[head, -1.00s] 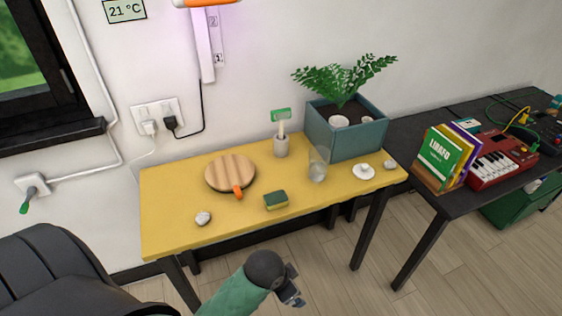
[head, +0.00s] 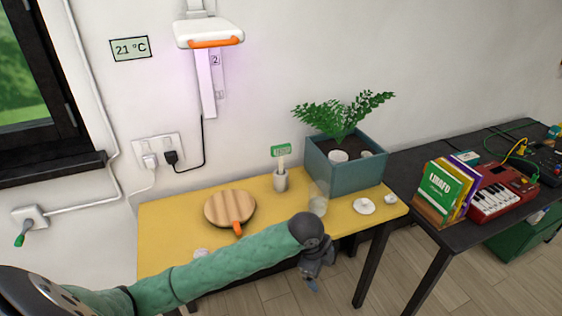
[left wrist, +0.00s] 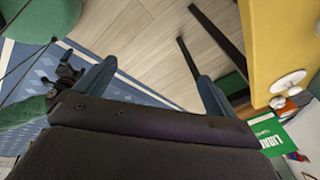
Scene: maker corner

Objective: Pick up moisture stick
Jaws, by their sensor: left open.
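The moisture stick (head: 281,152), with a flat green head on a pale stem, stands upright in a small grey cup (head: 280,182) at the back of the yellow table (head: 160,225). My left gripper (head: 313,278) is open and empty in front of the table's front edge, well below and to the right of the stick. Its two fingers also show spread apart in the left wrist view (left wrist: 155,88), with floor between them. The stick does not show in that view. A dark gripper-like part (left wrist: 68,78) of mine shows at its left; its jaws are unclear.
A round wooden board (head: 229,207) lies left of the cup. A clear glass (head: 318,200) and a teal planter (head: 345,170) with a fern stand to its right. A white lamp (head: 208,34) hangs above. My left arm hides the table's front.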

